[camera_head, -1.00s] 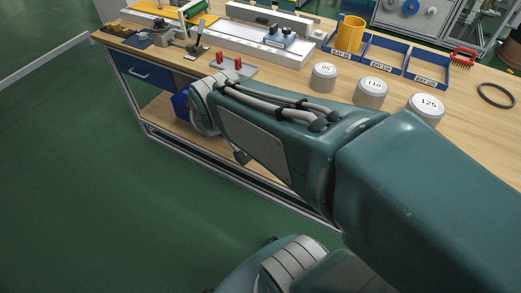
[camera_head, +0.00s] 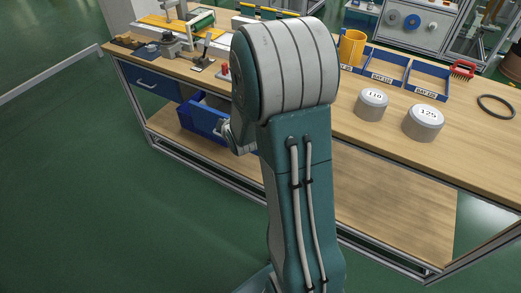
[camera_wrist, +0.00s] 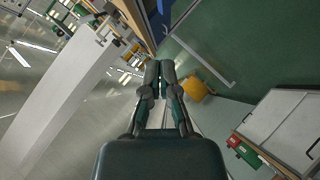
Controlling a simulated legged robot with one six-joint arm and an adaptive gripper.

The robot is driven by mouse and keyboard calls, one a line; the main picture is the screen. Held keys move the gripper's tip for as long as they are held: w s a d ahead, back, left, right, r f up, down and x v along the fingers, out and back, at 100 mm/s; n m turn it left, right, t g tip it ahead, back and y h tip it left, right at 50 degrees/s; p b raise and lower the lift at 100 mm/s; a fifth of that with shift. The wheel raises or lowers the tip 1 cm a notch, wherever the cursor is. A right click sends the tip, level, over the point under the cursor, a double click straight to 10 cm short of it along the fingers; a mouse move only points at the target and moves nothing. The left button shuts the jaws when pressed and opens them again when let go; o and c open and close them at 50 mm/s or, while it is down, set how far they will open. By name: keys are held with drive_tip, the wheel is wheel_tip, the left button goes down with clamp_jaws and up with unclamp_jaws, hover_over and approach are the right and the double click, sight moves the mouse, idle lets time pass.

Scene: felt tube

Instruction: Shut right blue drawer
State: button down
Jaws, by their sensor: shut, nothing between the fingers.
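The right blue drawer (camera_head: 203,120) stands pulled out under the workbench top in the head view. Its right part is hidden behind my arm. The left blue drawer (camera_head: 152,84) beside it looks shut. My gripper (camera_wrist: 160,68) shows in the wrist view with its fingers together and nothing between them. In the head view my wrist is partly seen just right of the open drawer's front, and the fingertips are hidden. I cannot tell whether the gripper touches the drawer. A blue patch (camera_wrist: 164,7) at the top of the wrist view may be a drawer front.
The wooden workbench (camera_head: 455,125) carries grey weights (camera_head: 371,104), (camera_head: 423,123), blue bins (camera_head: 428,80), a yellow cylinder (camera_head: 351,47) and a black ring (camera_head: 496,106). A lower shelf (camera_head: 390,205) lies beneath. The green floor (camera_head: 90,190) in front is clear.

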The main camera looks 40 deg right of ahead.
drive_tip(key=s+d+f+n+t+h, duration=0.1)
drive_tip(key=d+f+n, duration=0.15)
drive_tip(key=f, duration=0.45)
drive_tip(key=s+d+f+n+t, duration=0.15)
drive_tip(key=d+f, duration=0.25)
drive_tip(key=f, duration=0.4)
drive_tip(key=s+f+n+t+h, duration=0.2)
drive_tip(key=s+f+t+h, duration=0.1)
drive_tip(key=s+f, duration=0.55)
drive_tip(key=w+d, duration=0.8)
drive_tip(key=w, duration=0.3)
drive_tip(key=shift+d+f, duration=0.15)
drive_tip(key=shift+f, duration=0.2)
drive_tip(key=shift+w+g, duration=0.15)
drive_tip(key=shift+g, duration=0.1)
drive_tip(key=w+d, duration=0.1)
drive_tip(key=d, duration=0.2)
drive_tip(key=w+d, duration=0.1)
drive_tip(key=d, duration=0.2)
drive_tip(key=w+d, duration=0.2)
drive_tip(key=d, duration=0.1)
drive_tip(key=shift+d, duration=0.35)
drive_tip(key=shift+a+r, duration=0.1)
drive_tip(key=shift+r, duration=0.05)
